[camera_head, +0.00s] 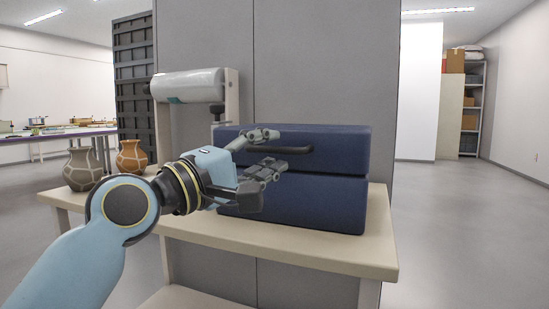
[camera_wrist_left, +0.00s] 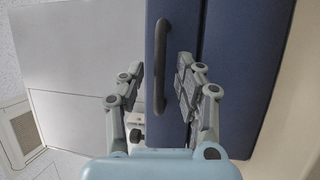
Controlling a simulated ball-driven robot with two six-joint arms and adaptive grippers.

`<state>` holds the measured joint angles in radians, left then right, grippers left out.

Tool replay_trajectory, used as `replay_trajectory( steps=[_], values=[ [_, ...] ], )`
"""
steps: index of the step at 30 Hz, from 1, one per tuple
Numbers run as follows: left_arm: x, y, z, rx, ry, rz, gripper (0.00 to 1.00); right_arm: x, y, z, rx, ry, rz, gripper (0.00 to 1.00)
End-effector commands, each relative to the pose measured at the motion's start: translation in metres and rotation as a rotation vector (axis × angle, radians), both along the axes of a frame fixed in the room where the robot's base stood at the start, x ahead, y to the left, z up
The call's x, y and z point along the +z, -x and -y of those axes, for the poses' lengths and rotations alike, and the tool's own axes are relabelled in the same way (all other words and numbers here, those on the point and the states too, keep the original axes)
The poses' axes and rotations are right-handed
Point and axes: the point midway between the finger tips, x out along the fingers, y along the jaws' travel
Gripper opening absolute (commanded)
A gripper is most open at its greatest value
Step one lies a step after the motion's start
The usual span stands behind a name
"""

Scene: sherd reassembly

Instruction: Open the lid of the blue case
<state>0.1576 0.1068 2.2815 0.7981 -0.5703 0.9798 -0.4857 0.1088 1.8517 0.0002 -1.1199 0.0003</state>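The dark blue case (camera_head: 335,202) stands on a light table, its lid (camera_head: 345,152) down with a seam across the front. A black bar handle (camera_head: 300,150) is on the front of the lid; in the left wrist view the handle (camera_wrist_left: 160,65) runs up the picture. My left gripper (camera_head: 272,152) is in front of the case, fingers apart. In the left wrist view, the gripper's fingers (camera_wrist_left: 161,70) are on either side of the handle, with gaps visible; contact cannot be told. The gripper hides part of the case's left front. My right gripper is not in view.
The table (camera_head: 290,240) also bears a patterned grey-brown vase (camera_head: 83,165) and an orange vase (camera_head: 131,157) at the left. A grey partition (camera_head: 325,60) rises behind the case.

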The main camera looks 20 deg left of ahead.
Motion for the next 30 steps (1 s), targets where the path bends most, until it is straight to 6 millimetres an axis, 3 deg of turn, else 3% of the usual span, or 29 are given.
replay_trajectory(
  steps=[4,13,21,30],
  values=[
    [0.0019,-0.0124,0.0058,0.000,0.000,0.000,0.34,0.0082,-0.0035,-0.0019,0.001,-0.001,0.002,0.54],
    [0.0030,-0.0150,0.0072,0.000,-0.001,0.000,0.34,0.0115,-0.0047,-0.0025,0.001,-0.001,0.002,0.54],
    [0.0029,-0.0149,0.0070,0.000,-0.001,0.000,0.02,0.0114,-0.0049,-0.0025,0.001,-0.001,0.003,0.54],
    [0.0029,-0.0148,0.0069,0.000,-0.001,0.000,0.00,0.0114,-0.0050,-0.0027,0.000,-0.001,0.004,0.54]
  ],
)
